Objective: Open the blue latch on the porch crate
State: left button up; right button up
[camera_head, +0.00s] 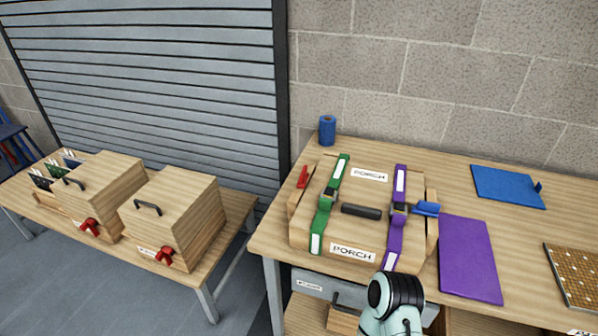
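The porch crate (370,226) is a pale wooden box on the right table, with a black handle (361,211) on top and two "PORCH" labels. The blue latch (427,208) is at the crate's right side, beside the purple strap's buckle. A red latch (303,177) is at its left side. I cannot tell whether the blue latch is open or closed. Part of my arm shows at the bottom, in front of the crate; neither gripper is in view.
A blue cylinder (327,130) stands behind the crate. A purple panel (469,259), a blue panel (508,187) and a perforated board (577,274) lie to the right. Two wooden boxes with red latches stand on the lower left table (239,209). A block wall is behind.

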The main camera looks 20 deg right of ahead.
aim_at(428, 208)
jog(key=z, duration=1.55)
